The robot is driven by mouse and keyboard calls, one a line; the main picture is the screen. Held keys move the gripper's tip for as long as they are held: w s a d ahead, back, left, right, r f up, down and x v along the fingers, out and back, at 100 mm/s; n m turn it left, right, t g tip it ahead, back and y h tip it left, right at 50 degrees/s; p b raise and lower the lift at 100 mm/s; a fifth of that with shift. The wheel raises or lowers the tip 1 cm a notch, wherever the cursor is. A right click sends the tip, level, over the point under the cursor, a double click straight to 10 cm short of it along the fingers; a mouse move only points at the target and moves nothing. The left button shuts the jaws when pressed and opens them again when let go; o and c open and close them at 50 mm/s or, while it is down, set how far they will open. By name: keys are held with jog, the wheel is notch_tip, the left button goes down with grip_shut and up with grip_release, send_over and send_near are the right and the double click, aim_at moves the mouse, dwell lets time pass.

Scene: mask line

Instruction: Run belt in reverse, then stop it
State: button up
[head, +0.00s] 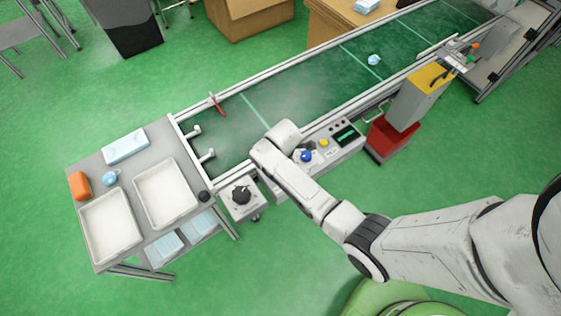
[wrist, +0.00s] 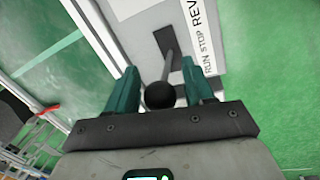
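The belt lever is a grey shaft with a black ball knob (wrist: 160,95), rising from a dark slot in a pale panel. A white label (wrist: 200,35) beside it reads RUN, STOP, REV. My gripper (wrist: 159,70) has its teal fingers apart on either side of the lever, with gaps visible beside the knob. I cannot tell which mark the lever stands at. The conveyor belt (head: 310,85) is dark green with pale cross lines, and a light blue mask (head: 374,60) lies on it. In the head view my wrist hides the gripper and lever at the belt's near side.
A control panel (head: 318,157) with buttons and a screen sits just right of my wrist. A box with a black knob (head: 240,193) is at left. A grey table (head: 147,149) with white trays stands at the belt's left end. A yellow-topped post (head: 418,97) stands further right.

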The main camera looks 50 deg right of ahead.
jog(key=shift+d, duration=0.1)
jog(key=r, duration=0.3)
jog(key=s+r, duration=0.1)
jog(key=r, duration=0.3)
jog(key=a+r, duration=0.1)
jog(key=r, duration=0.2)
jog(key=shift+s+r+p, duration=0.3)
jog(key=shift+p, duration=0.05)
jog(key=shift+s+a+r+m+g+y, duration=0.15)
jog(key=shift+s+a+r+m, duration=0.95)
jog(key=shift+s+m, duration=1.55)
jog(key=shift+s+a+r+m+g+y, duration=0.1)
jog(key=shift+s+a+r+m, duration=1.3)
jog(key=shift+s, duration=2.15)
jog(key=shift+s+a+r+m+g+y, duration=0.15)
jog(key=shift+s+a+r+m, duration=0.55)
jog(key=shift+s+m, duration=2.1)
jog(key=shift+s+a+f+n, duration=0.2)
jog(key=shift+s+n, duration=0.05)
jog(key=shift+n, duration=0.1)
